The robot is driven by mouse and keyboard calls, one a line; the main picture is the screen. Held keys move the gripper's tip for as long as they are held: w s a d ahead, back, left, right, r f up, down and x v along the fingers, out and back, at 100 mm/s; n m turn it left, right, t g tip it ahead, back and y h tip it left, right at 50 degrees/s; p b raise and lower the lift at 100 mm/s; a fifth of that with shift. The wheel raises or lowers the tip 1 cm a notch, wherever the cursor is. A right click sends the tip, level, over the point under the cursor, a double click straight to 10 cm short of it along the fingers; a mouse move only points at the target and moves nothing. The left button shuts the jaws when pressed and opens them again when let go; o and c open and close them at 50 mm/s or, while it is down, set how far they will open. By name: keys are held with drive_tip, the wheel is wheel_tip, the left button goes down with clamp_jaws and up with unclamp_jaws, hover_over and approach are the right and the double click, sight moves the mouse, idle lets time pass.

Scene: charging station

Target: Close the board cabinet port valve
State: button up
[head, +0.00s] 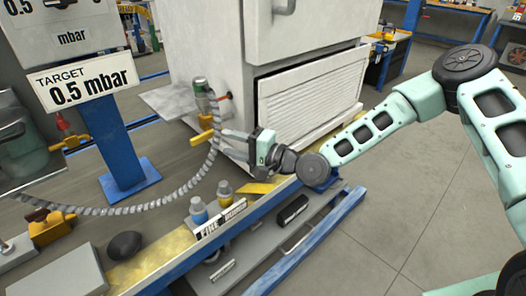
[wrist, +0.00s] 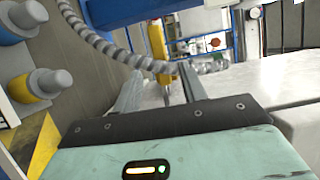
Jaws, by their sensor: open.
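The white board cabinet (head: 210,60) stands at the back centre, with a louvred panel on its front. A yellow valve handle (head: 203,136) sits by the cabinet's left side, where a grey ribbed hose (head: 213,150) hangs. My gripper (head: 224,143) is open and empty just right of the yellow handle, its fingers pointing left towards it. In the wrist view, the yellow handle (wrist: 157,42) shows upright beyond the gap between my fingertips (wrist: 160,80). The hose (wrist: 120,55) crosses close to the fingertips. Whether the fingers touch anything is unclear.
A sign reading TARGET 0.5 mbar (head: 84,83) stands on a blue post at left. Floor at right is clear.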

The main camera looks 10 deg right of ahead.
drive_tip(key=v, duration=0.9)
drive_tip(key=s+a+f+n+g+h, duration=0.1)
drive_tip(key=s+f+n+g+h, duration=0.6)
drive_tip(key=s+n, duration=0.25)
drive_tip(key=s+d+r+n+g+h, duration=0.2)
drive_tip(key=s+d+r+h, duration=0.15)
drive_tip(key=s+r, duration=0.45)
drive_tip(key=s+d+r+n+g+h, duration=0.1)
drive_tip(key=s+d+r+n+h, duration=0.25)
drive_tip(key=s+r, duration=0.4)
wheel_tip(320, 180, up, 18)
drive_tip(key=s+p, duration=0.2)
drive_tip(key=p, duration=1.7)
drive_tip(key=shift+a+m+p, duration=0.2)
drive_tip(key=shift+m+p, duration=0.1)
